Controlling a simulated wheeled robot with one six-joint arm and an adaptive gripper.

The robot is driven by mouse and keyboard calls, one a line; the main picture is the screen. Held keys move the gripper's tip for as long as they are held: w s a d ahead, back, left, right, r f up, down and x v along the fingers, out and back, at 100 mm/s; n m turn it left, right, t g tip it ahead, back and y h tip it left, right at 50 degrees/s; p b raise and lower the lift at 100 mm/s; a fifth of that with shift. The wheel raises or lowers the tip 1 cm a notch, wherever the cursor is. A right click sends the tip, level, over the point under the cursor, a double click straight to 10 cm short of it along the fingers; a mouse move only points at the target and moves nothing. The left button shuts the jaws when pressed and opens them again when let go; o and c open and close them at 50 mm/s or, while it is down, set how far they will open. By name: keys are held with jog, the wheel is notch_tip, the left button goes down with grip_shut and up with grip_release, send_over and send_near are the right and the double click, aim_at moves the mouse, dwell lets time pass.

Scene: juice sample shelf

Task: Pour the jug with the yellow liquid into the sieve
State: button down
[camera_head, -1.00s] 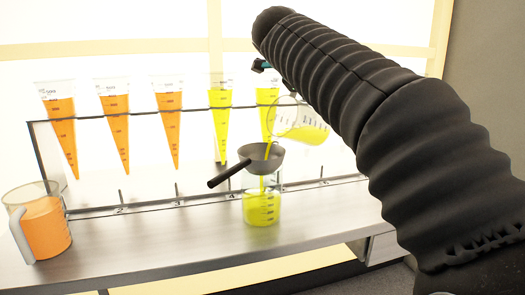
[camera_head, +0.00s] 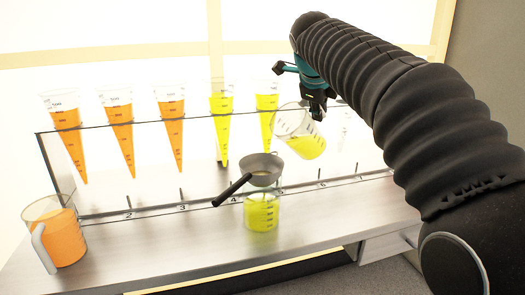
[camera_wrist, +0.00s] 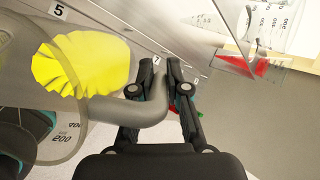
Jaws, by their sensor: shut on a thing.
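My gripper (camera_head: 316,102) is shut on the handle of a clear jug (camera_head: 291,122) with yellow liquid in it. The jug is tilted, its mouth toward the left, above and to the right of the sieve. In the wrist view, the jaws (camera_wrist: 162,75) close on the jug's handle (camera_wrist: 150,112), and the yellow liquid (camera_wrist: 85,65) shows inside. The grey sieve (camera_head: 262,166) with a black handle sits on top of a beaker (camera_head: 262,212) holding yellow liquid. No stream is visible between jug and sieve.
Several cones hang in a rack (camera_head: 100,125) behind, some with orange liquid (camera_head: 118,125), two with yellow (camera_head: 221,125). A jug of orange liquid (camera_head: 66,238) stands on the counter (camera_head: 180,250) at the left. The counter right of the beaker is clear.

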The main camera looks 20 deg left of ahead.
jog(key=shift+w+d+f+g+y, duration=0.25)
jog(key=shift+w+d+g+y, duration=0.15)
jog(key=shift+g, duration=0.1)
jog(key=w+d+f+m+g+y, duration=0.1)
jog(key=w+d+f+g+y, duration=0.2)
jog(key=w+f+g+y, duration=0.1)
jog(key=shift+f+m+g, duration=0.3)
jog(key=shift+f+g, duration=0.6)
jog(key=shift+f, duration=0.1)
jog(key=shift+s, duration=0.1)
dwell(3.9)
